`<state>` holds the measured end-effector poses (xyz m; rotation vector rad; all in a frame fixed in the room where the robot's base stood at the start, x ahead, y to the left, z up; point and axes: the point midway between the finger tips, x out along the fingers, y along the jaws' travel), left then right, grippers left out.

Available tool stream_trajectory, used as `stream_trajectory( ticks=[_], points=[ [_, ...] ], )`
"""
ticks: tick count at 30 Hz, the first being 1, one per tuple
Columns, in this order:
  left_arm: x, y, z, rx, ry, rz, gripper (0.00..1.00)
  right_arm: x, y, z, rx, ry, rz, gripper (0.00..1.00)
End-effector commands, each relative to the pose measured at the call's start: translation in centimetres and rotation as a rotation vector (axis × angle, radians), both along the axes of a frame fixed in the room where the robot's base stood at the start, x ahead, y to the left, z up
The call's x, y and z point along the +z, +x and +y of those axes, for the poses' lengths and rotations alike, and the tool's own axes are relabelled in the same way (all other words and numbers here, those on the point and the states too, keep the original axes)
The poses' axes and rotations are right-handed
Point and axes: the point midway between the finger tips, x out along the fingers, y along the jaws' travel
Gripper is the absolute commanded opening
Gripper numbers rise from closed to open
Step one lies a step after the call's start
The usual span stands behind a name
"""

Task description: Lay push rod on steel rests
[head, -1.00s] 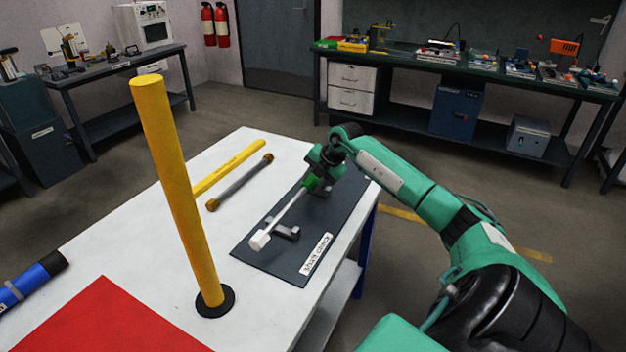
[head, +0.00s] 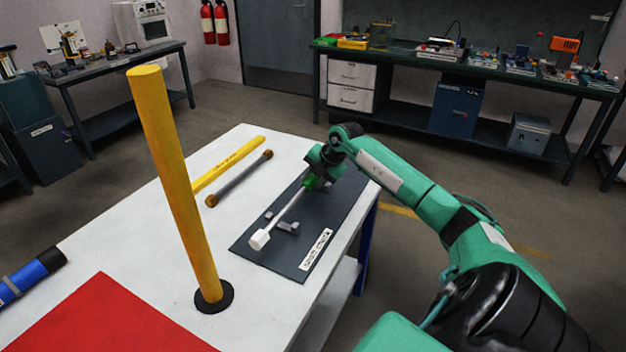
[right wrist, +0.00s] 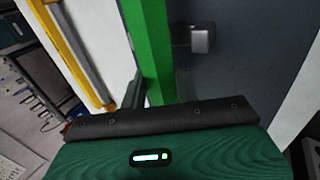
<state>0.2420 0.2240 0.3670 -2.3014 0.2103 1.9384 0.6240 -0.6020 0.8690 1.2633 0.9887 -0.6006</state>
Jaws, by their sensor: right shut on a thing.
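The push rod (head: 292,205) is a thin grey rod with a white block on its near end and a green part at its far end. My right gripper (head: 314,182) is shut on the green part, which also shows as a green bar (right wrist: 156,50) in the right wrist view. The rod lies over the dark shaft-check mat (head: 262,255). A near steel rest (head: 289,226) shows on both sides of the rod; I cannot tell whether they touch. A steel rest (right wrist: 201,39) stands beside the green bar in the right wrist view. My left gripper is out of view.
A tall yellow post (head: 178,190) stands on the white table (head: 130,250) left of the mat. A yellow bar (head: 230,164) and a grey rod with brown ends (head: 240,178) lie behind it. A red sheet (head: 100,320) covers the near left.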

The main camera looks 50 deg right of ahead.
Motion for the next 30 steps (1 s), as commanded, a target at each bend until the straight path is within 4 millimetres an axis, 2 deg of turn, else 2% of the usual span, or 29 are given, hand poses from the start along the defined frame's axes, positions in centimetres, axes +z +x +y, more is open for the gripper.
stream_trajectory(
  ticks=[26, 27, 30],
  points=[
    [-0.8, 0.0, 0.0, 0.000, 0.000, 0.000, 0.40, -1.7, 0.0, 0.0, 0.000, 0.000, -0.001, 0.00],
    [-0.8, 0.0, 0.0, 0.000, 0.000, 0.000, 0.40, -1.6, 0.0, 0.0, 0.000, 0.000, -0.001, 0.39],
    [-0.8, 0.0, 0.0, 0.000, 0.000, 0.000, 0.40, -1.7, 0.0, 0.0, 0.000, 0.000, -0.001, 0.56]
  ],
)
